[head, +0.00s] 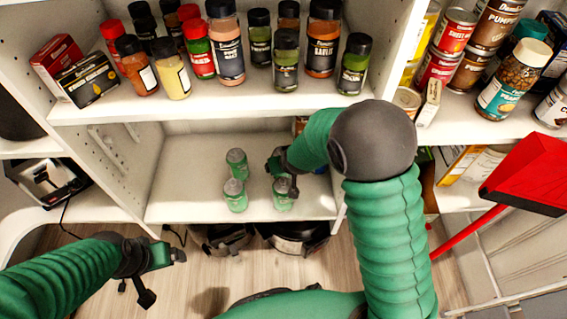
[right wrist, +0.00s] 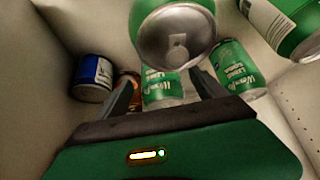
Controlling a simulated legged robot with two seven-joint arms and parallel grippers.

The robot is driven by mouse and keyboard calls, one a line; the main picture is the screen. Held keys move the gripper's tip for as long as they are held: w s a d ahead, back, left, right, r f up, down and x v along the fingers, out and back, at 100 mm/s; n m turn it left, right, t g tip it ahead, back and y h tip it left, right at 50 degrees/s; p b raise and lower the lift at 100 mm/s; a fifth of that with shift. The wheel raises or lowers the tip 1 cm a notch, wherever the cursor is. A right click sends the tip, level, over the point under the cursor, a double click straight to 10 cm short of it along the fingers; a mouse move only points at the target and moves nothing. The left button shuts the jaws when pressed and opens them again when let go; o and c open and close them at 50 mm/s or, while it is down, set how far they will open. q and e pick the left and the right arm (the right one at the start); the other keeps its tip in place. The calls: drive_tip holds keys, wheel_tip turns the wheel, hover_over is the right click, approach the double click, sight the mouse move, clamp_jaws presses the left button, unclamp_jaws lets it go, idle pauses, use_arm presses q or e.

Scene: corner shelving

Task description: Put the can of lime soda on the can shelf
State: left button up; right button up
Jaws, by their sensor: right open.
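Green lime soda cans stand on the lower white shelf in the head view: one at the back (head: 237,161), one at the front left (head: 235,195) and one at the front right (head: 283,194). In the right wrist view my right gripper (right wrist: 163,92) is open. A green can (right wrist: 162,90) shows between its fingers, partly behind a nearer can (right wrist: 176,35). I cannot tell whether the fingers touch either. My left gripper (head: 168,255) hangs apart at the lower left; its jaw opening is unclear.
Spice jars (head: 226,45) line the shelf above. Cans and jars (head: 513,78) fill the right shelf. A blue can (right wrist: 92,78) and more lime soda cans (right wrist: 240,68) are around my right gripper. A red dustpan (head: 530,172) is at the right. The lower shelf's left part is clear.

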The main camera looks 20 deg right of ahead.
drive_tip(key=p+v, duration=0.4)
drive_tip(key=v, duration=0.7)
drive_tip(key=shift+s+p, duration=0.15)
drive_tip(key=shift+p, duration=0.2)
drive_tip(key=s+d+r+g, duration=0.1)
drive_tip(key=s+g, duration=0.1)
drive_tip(key=s, duration=0.5)
drive_tip(key=s+d+g, duration=0.2)
drive_tip(key=s, duration=0.6)
drive_tip(key=w+p+v, duration=0.2)
drive_tip(key=p+v, duration=1.1)
drive_tip(key=w+d+r+p+v, duration=0.1)
drive_tip(key=w+p+v, duration=0.2)
drive_tip(key=p+v, duration=1.1)
drive_tip(key=shift+w+a+n, duration=0.3)
drive_tip(key=shift+w+a, duration=0.05)
drive_tip(key=shift+w, duration=0.1)
